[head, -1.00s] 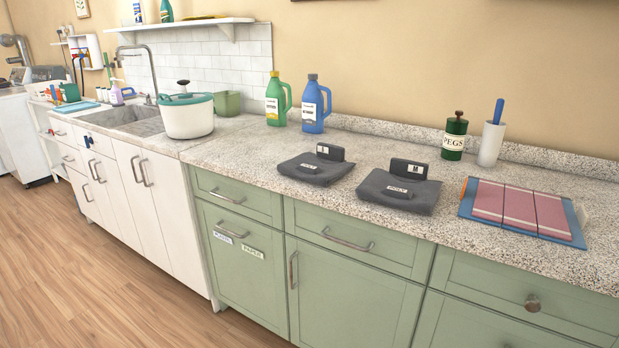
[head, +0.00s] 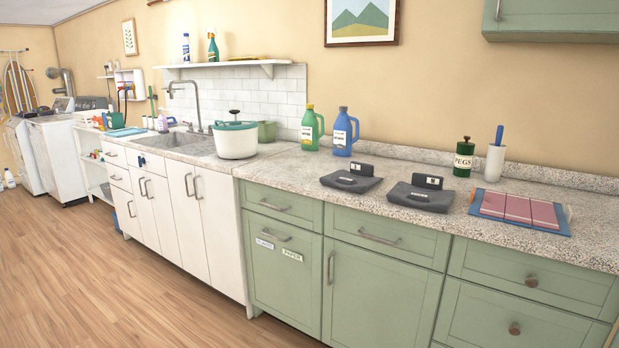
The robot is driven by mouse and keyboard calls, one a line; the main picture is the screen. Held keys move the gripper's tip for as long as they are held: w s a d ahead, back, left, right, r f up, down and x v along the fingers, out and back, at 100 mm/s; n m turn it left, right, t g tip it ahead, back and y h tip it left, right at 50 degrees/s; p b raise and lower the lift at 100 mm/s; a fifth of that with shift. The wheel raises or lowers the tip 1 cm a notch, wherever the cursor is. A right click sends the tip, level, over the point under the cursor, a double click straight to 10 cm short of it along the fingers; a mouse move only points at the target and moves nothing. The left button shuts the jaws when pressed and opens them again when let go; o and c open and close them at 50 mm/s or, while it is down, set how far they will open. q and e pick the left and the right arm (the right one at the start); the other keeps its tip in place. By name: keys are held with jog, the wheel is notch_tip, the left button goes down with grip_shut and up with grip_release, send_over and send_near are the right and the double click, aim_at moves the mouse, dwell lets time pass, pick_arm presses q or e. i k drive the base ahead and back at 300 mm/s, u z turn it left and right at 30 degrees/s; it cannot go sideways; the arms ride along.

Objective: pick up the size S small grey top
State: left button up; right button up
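Two folded dark grey tops lie side by side on the speckled counter. The left grey top (head: 352,184) has a small black size card (head: 361,168) behind it; its letter is too small to read surely. The right grey top (head: 419,199) has a similar black card (head: 428,180), whose white label seems to read M. The right top looks slightly larger and nearer. Neither of my grippers is in view, and nothing touches the tops.
Green and blue jugs (head: 342,132) stand behind the tops. A PEGS tin (head: 463,158), a white holder (head: 495,163) and a blue board with red panels (head: 515,208) are at the right. A white pot (head: 236,143) stands left. Open wood floor (head: 130,280) lies in front.

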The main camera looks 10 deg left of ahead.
aim_at(361, 178)
jog(key=u, duration=1)
jog(key=i, duration=1.85)
jog(key=z, duration=0.4)
